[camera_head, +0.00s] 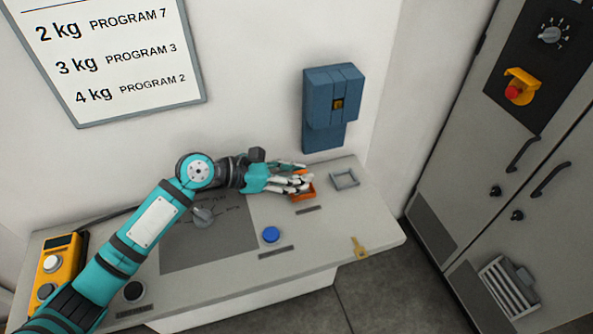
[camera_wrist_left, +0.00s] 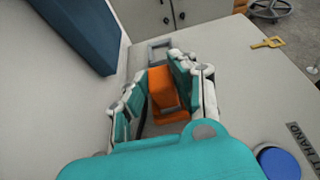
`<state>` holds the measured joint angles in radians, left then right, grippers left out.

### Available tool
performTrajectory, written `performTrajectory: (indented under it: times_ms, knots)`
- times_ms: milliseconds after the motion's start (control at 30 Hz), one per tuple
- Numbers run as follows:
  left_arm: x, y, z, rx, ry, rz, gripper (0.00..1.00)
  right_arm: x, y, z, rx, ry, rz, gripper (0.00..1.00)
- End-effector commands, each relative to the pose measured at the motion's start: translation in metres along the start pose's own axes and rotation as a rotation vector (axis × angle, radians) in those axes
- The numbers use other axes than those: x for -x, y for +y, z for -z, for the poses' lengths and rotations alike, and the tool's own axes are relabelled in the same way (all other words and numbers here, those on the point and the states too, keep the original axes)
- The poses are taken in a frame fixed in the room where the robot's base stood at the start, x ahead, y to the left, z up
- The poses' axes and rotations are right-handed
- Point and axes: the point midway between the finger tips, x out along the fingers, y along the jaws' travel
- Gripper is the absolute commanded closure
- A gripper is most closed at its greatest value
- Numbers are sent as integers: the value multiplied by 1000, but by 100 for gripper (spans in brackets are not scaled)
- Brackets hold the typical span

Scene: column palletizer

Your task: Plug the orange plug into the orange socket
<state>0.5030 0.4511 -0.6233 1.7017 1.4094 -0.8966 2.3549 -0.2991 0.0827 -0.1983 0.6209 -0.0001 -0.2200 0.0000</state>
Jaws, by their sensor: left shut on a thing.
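My left gripper (camera_head: 298,182) reaches in from the left over the console and is shut on the orange plug. In the left wrist view the orange plug (camera_wrist_left: 161,88) is an upright block between the fingers. The orange socket (camera_head: 303,196) is a low frame on the console top, partly hidden under the fingers. The plug is right at the socket; I cannot tell if it is fully seated or just above. My right gripper is not in view.
An empty grey frame (camera_head: 344,179) lies just right of the socket. A blue wall box (camera_head: 331,110) hangs behind. A blue button (camera_head: 271,234) and a yellow key (camera_head: 358,247) are nearer the front edge. A yellow control box (camera_head: 57,268) stands at left.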

Motion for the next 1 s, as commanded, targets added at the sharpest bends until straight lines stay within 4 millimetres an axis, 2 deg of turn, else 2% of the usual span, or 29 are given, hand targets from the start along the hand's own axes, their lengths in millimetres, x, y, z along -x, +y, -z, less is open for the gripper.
performTrajectory:
  times_ms: [900,933,1000]
  knots:
    - [-2,0,4,1,-1,0,100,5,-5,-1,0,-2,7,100]
    - [-2,0,4,0,-1,0,71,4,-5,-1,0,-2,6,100]
    - [-2,0,4,0,-1,0,62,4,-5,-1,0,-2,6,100]
